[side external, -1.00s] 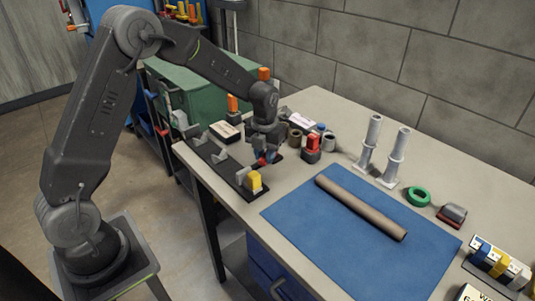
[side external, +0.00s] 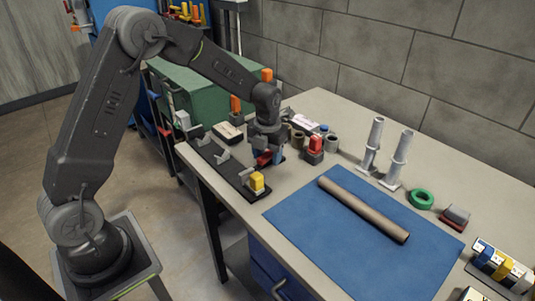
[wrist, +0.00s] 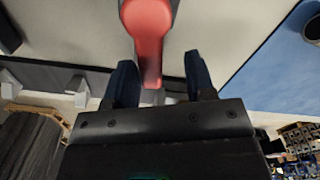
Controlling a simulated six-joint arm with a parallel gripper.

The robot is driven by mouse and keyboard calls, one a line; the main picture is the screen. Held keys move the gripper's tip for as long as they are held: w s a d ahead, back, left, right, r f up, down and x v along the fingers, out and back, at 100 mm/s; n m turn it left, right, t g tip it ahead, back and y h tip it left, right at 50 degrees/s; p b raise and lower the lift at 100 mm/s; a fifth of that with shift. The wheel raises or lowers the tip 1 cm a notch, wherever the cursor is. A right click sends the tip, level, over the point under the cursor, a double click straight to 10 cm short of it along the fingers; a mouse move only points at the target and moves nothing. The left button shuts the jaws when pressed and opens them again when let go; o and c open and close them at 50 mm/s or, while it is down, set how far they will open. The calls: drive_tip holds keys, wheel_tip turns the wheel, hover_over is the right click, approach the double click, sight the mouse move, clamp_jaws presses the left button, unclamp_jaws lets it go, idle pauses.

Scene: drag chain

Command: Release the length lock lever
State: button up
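A red lever (wrist: 148,32) with a rounded end shows large in the wrist view, its narrower part reaching down between my two fingers. My gripper (wrist: 162,80) is open, with a dark blue finger on each side of the lever and a gap visible, wider on the right. In the side external view, a red part, apparently the same lever (side external: 264,158), shows at my gripper (side external: 268,155), low over the table near the black rail (side external: 232,172). The lever's base is mostly hidden by my gripper there.
A yellow block (side external: 257,181) sits at the rail's near end, with grey brackets (side external: 222,155) along it. A red-topped block (side external: 315,149) and several small cylinders stand close right of my gripper. A brown tube (side external: 362,209) lies on the blue mat (side external: 325,235).

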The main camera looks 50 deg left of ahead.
sight(267, 157)
wheel_tip(267, 157, up, 14)
idle(0.6)
